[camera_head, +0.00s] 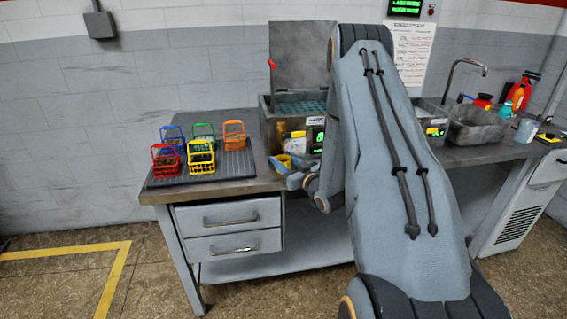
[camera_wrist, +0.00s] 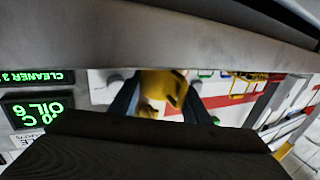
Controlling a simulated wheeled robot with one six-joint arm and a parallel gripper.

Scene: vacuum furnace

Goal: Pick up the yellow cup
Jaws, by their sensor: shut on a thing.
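The yellow cup (camera_wrist: 163,84) shows in the wrist view between the two dark blue fingers of my gripper (camera_wrist: 160,104), which is shut on it. Its lower part is hidden behind a dark surface in front. In the head view my gripper (camera_head: 296,170) is at the front edge of the bench, left of my arm, and a small yellow part of the cup (camera_head: 284,160) shows beside it. I cannot tell whether the cup touches the bench.
Several coloured wire baskets stand on a dark ribbed mat (camera_head: 235,167) to the left. An open-lidded cleaner tank (camera_head: 272,123) is right behind my gripper. Drawers (camera_head: 230,232) are below. A sink (camera_head: 478,128), a spray bottle (camera_head: 519,94) and a light blue cup (camera_head: 525,131) are at right.

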